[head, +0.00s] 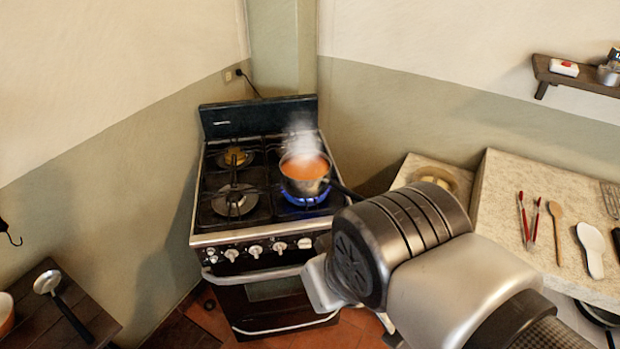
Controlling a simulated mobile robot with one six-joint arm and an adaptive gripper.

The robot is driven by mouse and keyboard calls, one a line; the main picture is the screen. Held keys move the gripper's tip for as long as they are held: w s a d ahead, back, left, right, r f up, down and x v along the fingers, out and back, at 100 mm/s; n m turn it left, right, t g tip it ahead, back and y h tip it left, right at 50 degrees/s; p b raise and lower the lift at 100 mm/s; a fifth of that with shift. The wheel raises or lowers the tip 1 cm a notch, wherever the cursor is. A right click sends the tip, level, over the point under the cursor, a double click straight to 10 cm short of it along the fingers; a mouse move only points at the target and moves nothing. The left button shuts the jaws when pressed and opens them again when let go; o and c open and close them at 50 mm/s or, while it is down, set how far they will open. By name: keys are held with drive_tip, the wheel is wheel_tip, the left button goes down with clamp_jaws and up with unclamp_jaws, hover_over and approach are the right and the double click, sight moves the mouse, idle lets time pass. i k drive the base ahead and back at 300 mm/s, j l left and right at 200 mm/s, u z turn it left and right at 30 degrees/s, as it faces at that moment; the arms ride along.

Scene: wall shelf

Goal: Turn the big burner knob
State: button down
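The stove (208,238) stands in the corner, with a row of several light knobs along its front panel. The rightmost knob (305,243) looks turned sideways and wider than the others. Another knob (280,247) is just left of it. I cannot tell by markings which one is the big burner knob. A blue flame (303,198) burns at the front right burner under a steaming pot of orange soup (303,167). My gripper (318,286) is in front of the stove, below and right of the knobs. Its fingers are mostly hidden by my wrist.
The pot's dark handle (345,190) sticks out right, above my wrist. A stone counter (540,185) with tongs (529,220) and spoons is at the right. A wooden table (80,297) with a ladle (60,295) is at the lower left. Tiled floor shows around the stove's base.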

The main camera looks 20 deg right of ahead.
sight(304, 242)
drive_tip(key=i+j+z, duration=0.2)
drive_tip(key=j, duration=0.2)
drive_tip(key=i+j+z, duration=0.2)
drive_tip(key=j, duration=0.25)
drive_tip(key=j+z, duration=0.15)
drive_tip(key=j, duration=0.3)
drive_tip(key=i+j+z, duration=0.2)
drive_tip(key=j, duration=0.25)
